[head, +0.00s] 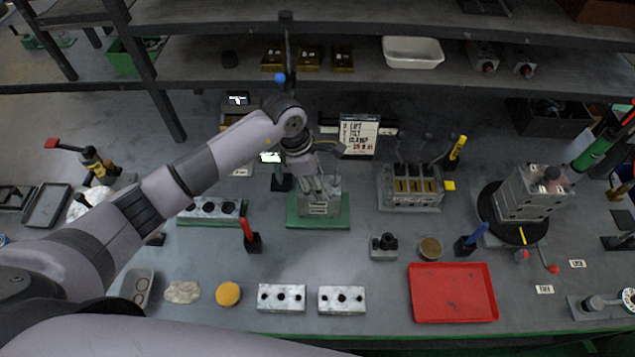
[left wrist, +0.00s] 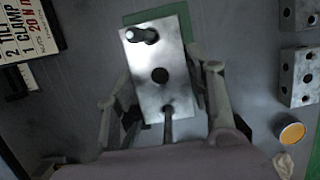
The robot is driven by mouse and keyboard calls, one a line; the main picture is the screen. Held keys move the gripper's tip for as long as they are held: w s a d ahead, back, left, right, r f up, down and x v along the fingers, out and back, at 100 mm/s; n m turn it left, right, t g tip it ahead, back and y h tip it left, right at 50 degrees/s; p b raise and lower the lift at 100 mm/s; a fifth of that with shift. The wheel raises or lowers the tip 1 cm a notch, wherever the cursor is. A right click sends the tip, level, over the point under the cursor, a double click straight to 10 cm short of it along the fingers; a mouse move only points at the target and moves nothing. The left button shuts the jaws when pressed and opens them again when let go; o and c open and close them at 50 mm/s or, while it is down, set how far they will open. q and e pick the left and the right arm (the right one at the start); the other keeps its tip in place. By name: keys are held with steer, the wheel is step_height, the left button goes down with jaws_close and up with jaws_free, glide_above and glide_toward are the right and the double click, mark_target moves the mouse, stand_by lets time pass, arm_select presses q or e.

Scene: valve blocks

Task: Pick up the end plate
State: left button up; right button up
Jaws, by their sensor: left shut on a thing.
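My left gripper (head: 319,186) points down over a grey metal block (head: 319,208) on a green base (head: 333,222) at the middle of the bench. In the left wrist view, its fingers (left wrist: 160,88) lie on either side of a silver rectangular plate (left wrist: 174,62), which I take to be the end plate. The gripper is shut on it. The plate has a dark central hole, a round pin near its far left corner and a thin rod at its near end. Part of the green base shows behind it. I cannot tell whether the plate is clear of the block. My right gripper is out of view.
Two three-hole blocks (head: 281,297) (head: 341,299) lie at the front edge. A red tray (head: 452,293) is front right. A red-handled tool (head: 249,234) stands left of the green base. A valve block (head: 530,195) stands on a black turntable at right. Shelves (head: 370,75) run behind.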

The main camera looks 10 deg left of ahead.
arm_select(q)
step_height(320, 180, up, 20)
steer(key=b, duration=0.5)
steer(key=shift+f, duration=0.1)
